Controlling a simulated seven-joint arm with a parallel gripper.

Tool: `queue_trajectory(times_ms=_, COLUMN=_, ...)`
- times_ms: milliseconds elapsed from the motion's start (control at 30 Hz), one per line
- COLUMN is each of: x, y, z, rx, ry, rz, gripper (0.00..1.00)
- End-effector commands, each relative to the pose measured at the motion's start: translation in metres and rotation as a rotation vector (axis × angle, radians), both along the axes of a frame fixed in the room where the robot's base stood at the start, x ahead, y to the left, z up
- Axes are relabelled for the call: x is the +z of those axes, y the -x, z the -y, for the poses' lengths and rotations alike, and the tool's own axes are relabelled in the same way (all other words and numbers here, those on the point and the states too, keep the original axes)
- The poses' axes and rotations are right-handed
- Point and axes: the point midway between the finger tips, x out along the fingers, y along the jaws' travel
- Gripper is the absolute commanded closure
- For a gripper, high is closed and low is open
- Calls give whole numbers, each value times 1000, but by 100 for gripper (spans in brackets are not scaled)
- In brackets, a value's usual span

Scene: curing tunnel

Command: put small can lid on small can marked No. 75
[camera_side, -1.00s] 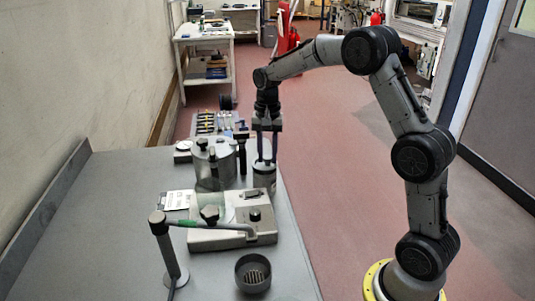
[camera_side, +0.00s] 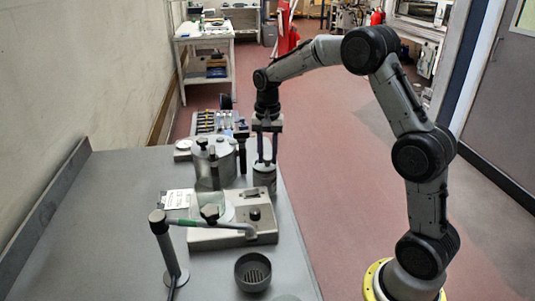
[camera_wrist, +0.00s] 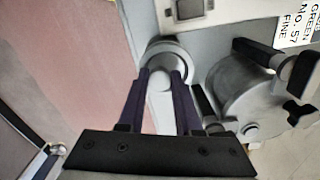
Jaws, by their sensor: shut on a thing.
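My gripper (camera_side: 265,161) points straight down at the right edge of the grey bench. Its fingers are closed on the pale knob of a small round lid, seen between the fingertips (camera_wrist: 161,80) in the wrist view. The lid's metal rim (camera_wrist: 166,50) spreads out beyond the fingertips. A small metal can (camera_side: 264,182) stands upright directly below my gripper in the side view. The fingers hide part of the lid and can, so I cannot tell whether the lid touches the can. No number is readable on the can.
A large lidded metal pot (camera_side: 215,170) with clamps stands close left of the can; it also shows in the wrist view (camera_wrist: 250,95). In front are a grey device (camera_side: 235,228), a post with an arm (camera_side: 168,250) and a dark cup (camera_side: 253,272). The left bench is clear.

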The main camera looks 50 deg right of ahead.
Motion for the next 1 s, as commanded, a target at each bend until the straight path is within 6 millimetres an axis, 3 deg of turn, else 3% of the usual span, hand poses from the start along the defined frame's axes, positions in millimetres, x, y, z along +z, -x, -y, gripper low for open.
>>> queue_trajectory(times_ms=1000, x=-6, y=0, z=0, rx=0, ry=0, rz=0, gripper=100)
